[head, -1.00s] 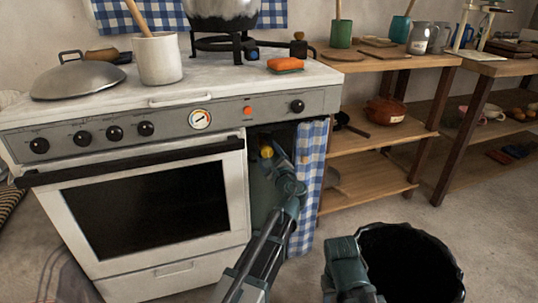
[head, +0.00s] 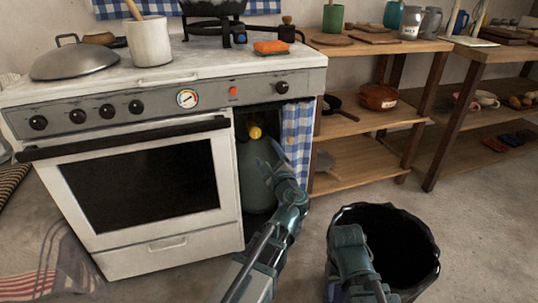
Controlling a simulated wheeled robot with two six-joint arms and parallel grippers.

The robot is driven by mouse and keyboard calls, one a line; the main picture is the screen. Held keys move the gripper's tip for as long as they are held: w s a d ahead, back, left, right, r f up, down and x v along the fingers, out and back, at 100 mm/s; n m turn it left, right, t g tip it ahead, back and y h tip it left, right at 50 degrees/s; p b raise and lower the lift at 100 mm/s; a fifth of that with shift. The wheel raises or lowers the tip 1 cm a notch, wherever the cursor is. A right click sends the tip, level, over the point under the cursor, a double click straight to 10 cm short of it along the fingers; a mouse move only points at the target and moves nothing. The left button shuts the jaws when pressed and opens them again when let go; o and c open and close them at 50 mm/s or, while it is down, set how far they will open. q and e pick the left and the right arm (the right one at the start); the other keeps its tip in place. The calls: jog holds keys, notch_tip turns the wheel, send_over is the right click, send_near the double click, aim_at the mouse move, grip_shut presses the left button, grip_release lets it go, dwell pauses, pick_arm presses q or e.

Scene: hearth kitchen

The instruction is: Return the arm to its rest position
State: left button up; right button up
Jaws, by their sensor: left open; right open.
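My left arm reaches up from the bottom middle in the head view. Its gripper (head: 277,152) is open, at the opening beside the oven, in front of the right side of a green gas bottle (head: 254,175). The bottle's yellow knob (head: 255,132) shows up and to the left of the gripper, apart from it in the picture. My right gripper (head: 348,236) is open, low in the view, in front of the black bin's left side; its fingertips are hard to make out. I see nothing held in either gripper.
The white stove (head: 140,190) stands at left. A blue checked curtain (head: 298,130) hangs close to my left gripper. Wooden shelves (head: 350,165) stand to the right. An open black bin (head: 425,235) is at lower right. Floor is clear right of the bin.

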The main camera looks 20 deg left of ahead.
pick_arm(q)
jog(key=s+d+f+n+g+h+p, duration=0.3)
jog(key=s+f+n+g+p, duration=0.45)
jog(key=s+n, duration=0.35)
jog(key=s+d+f+n+g+h+p, duration=0.1)
jog(key=s+d+n+g+h+p, duration=0.6)
jog(key=s+d, duration=0.75)
notch_tip(320, 180, up, 37)
jog(key=a+m+p, duration=0.1)
jog(key=p, duration=3.4)
jog(key=shift+s+a+m+y+p, duration=0.3)
jog(key=shift+y+p, duration=0.05)
jog(key=shift+y, duration=0.05)
jog(key=shift+f+g, duration=0.15)
jog(key=shift+g, duration=0.1)
